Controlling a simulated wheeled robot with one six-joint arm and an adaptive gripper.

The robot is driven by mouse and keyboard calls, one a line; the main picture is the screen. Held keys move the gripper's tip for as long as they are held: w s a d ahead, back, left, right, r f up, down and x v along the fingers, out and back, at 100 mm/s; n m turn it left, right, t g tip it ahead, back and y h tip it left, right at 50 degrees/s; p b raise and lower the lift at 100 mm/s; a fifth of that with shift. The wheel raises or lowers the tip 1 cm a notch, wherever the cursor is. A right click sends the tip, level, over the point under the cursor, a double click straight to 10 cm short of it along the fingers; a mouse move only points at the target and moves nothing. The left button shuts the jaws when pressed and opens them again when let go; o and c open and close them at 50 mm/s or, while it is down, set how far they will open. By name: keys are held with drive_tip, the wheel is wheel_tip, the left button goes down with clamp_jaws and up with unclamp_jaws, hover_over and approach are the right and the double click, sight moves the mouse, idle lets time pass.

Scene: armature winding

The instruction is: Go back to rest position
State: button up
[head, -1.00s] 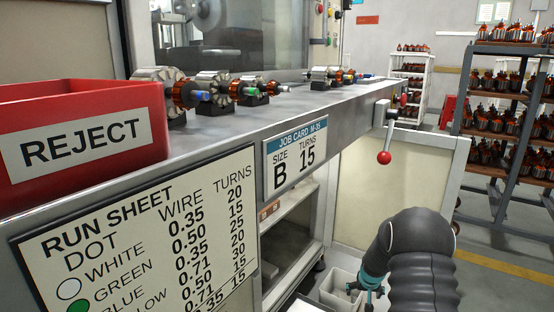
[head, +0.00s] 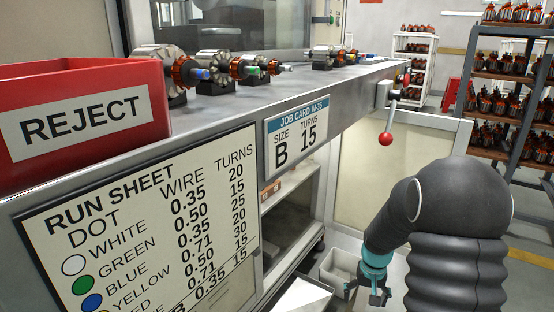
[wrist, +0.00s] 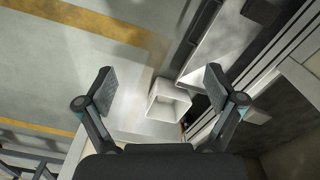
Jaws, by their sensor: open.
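My gripper (head: 378,297) hangs low in front of the workbench, at the lower right of the head view, below my bent dark arm. In the wrist view my gripper (wrist: 160,85) has its two fingers spread wide with nothing between them. A small white bin (head: 338,270) stands just behind and left of the gripper in the head view. In the wrist view the white bin (wrist: 168,104) lies below and between the fingers; its inside looks empty.
The metal bench (head: 225,105) carries several armatures (head: 212,68) and a red reject box (head: 85,125). A lever with a red knob (head: 385,139) sticks out at its far end. Racks of armatures (head: 500,95) stand at the right. Open floor (wrist: 60,80) shows left in the wrist view.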

drive_tip(key=s+a+r+n+t+p, duration=0.1)
drive_tip(key=s+a+r, duration=0.3)
drive_tip(key=s+r, duration=0.8)
drive_tip(key=s+a+r+n+t, duration=0.1)
drive_tip(key=s+a+r+t, duration=0.3)
drive_tip(key=s+r, duration=0.8)
wheel_tip(320, 180, up, 2)
drive_tip(key=shift+s+a+r+p, duration=0.25)
drive_tip(key=shift+a+p, duration=0.15)
drive_tip(key=shift+a, duration=0.1)
